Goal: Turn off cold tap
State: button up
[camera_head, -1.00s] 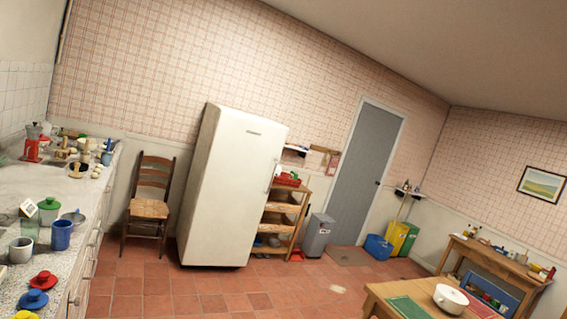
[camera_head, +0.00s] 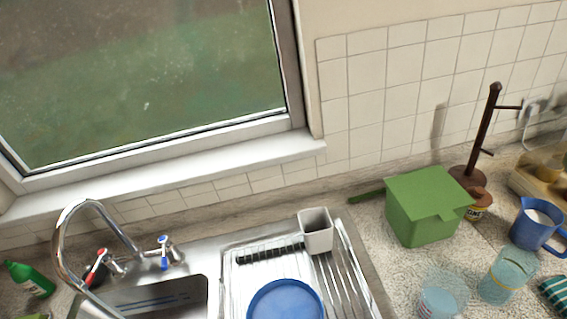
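The cold tap (camera_head: 165,252) has a blue-marked handle and stands at the back of the metal sink (camera_head: 160,300), in the lower left of the view. The hot tap (camera_head: 97,265) with a red-marked handle is to its left. A curved chrome spout (camera_head: 68,225) rises at the left of both taps. I cannot tell from this view whether water is running. My gripper is not in view.
A drainer (camera_head: 350,285) right of the sink holds a blue plate (camera_head: 285,302) and a pale cup (camera_head: 316,231). A green box (camera_head: 425,205), glasses (camera_head: 507,275) and a blue jug (camera_head: 537,222) crowd the right counter. A window (camera_head: 140,80) is behind.

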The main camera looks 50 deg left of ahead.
aim_at(164, 240)
jog(key=u, duration=1.9)
